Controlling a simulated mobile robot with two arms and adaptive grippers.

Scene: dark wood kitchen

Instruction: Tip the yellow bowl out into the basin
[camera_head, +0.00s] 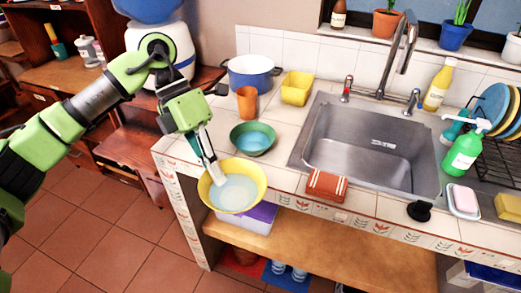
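The yellow bowl (262,177) is near the front left edge of the tiled counter and holds a whitish liquid. It looks roughly level, and part of it overhangs the front edge. My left gripper (212,176) reaches down to the bowl's left rim, with its fingers close together at the rim. The fingertips are partly hidden inside the bowl. The steel basin (365,150) is set into the counter to the right of the bowl and looks empty. My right gripper is not in view.
A green bowl (252,139), an orange cup (247,103), a yellow container (296,88) and a blue-rimmed pot (250,73) stand left of the basin. A folded orange cloth (327,186) lies at the basin's front edge. The faucet (398,50) rises behind it. A green bottle (463,152) stands right.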

